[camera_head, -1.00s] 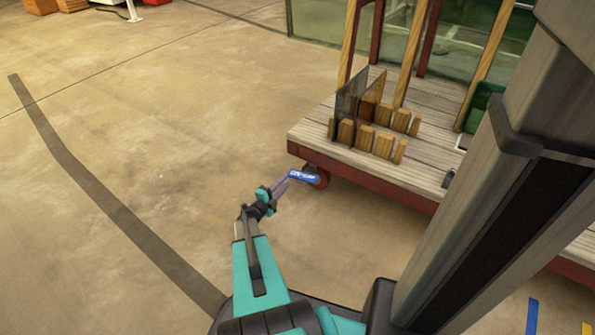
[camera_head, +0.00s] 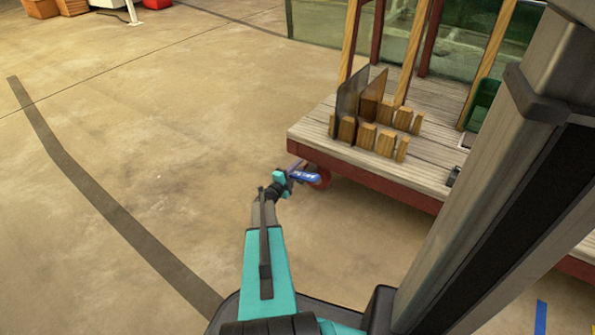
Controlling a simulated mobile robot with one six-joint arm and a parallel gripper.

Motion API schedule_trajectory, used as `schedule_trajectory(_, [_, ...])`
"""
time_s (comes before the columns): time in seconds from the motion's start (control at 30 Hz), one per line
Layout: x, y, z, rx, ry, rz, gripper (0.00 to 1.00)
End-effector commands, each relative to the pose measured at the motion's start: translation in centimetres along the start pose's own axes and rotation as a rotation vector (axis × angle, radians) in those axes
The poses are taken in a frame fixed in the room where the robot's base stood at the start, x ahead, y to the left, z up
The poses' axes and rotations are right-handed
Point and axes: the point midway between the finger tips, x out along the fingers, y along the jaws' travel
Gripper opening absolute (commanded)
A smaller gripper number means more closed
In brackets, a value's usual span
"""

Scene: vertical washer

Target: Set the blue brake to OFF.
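The blue brake (camera_head: 309,179) is a small blue lever with white lettering at the red caster wheel (camera_head: 321,180) under the cart's near left corner. My gripper (camera_head: 298,171) is right at the brake's left end. One slim purple finger shows above and behind the brake. The other finger is not clearly seen against the brake. The fingers look spread apart, and I cannot tell whether either touches the brake. The lettering is too small to read.
The wheeled cart (camera_head: 372,168) has a plank deck with a red edge and carries wooden blocks (camera_head: 366,135) and upright panels. My column fills the right side. Open concrete floor (camera_head: 150,120) with a dark stripe lies to the left.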

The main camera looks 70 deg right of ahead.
Motion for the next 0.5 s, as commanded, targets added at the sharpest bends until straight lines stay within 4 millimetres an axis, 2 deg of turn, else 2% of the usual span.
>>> schedule_trajectory(0.27, [0.06, -0.01, -0.03, 0.0, 0.0, 0.0, 0.27])
schedule_trajectory(0.4, [0.05, 0.0, -0.02, 0.0, 0.0, 0.0, 0.03])
schedule_trajectory(0.5, [0.05, 0.01, -0.02, 0.0, 0.0, 0.0, 0.0])
